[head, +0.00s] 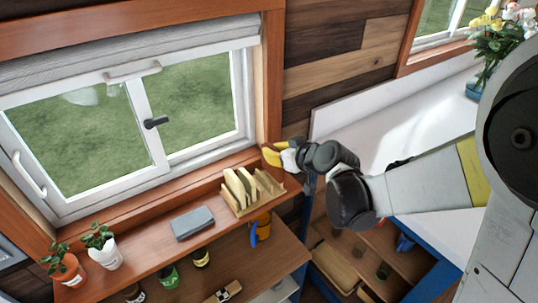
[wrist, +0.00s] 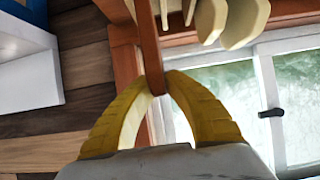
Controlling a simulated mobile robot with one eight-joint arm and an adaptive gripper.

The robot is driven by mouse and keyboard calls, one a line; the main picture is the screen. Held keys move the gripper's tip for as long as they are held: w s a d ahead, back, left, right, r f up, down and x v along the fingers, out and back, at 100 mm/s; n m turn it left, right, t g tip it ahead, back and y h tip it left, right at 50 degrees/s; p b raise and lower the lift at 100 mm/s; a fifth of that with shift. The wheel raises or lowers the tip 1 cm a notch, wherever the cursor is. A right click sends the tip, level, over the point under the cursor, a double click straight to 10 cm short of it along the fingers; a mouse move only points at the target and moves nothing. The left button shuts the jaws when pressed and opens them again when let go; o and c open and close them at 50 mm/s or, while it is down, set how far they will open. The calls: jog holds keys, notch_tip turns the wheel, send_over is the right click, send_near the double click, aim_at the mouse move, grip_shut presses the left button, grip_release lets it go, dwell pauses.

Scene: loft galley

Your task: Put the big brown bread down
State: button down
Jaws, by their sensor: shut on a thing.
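My gripper (head: 270,156) is at the right end of the wooden window ledge, near the window frame's lower right corner. In the wrist view its yellow fingers (wrist: 159,82) close around a narrow reddish-brown piece, which I take to be the big brown bread (wrist: 148,45), seen edge-on. Its full shape is hidden, and its colour blends with the wood behind it. In the head view I cannot make it out apart from the gripper and frame. Whether it touches the ledge is unclear.
A wooden rack (head: 266,190) with pale upright slabs (head: 237,185) stands on the ledge (head: 150,258) just below my gripper. A grey block (head: 192,222) and two potted plants (head: 103,246) are further left. The white counter (head: 390,130) at right has clear room.

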aim_at(262, 160)
jog(key=shift+x, duration=0.9)
jog(key=shift+s+f+b, duration=0.1)
jog(key=shift+f+b, duration=0.6)
jog(key=shift+f, duration=1.25)
jog(key=shift+f, duration=0.2)
jog(key=c, duration=1.5)
grip_release()
jog(key=shift+r, duration=0.1)
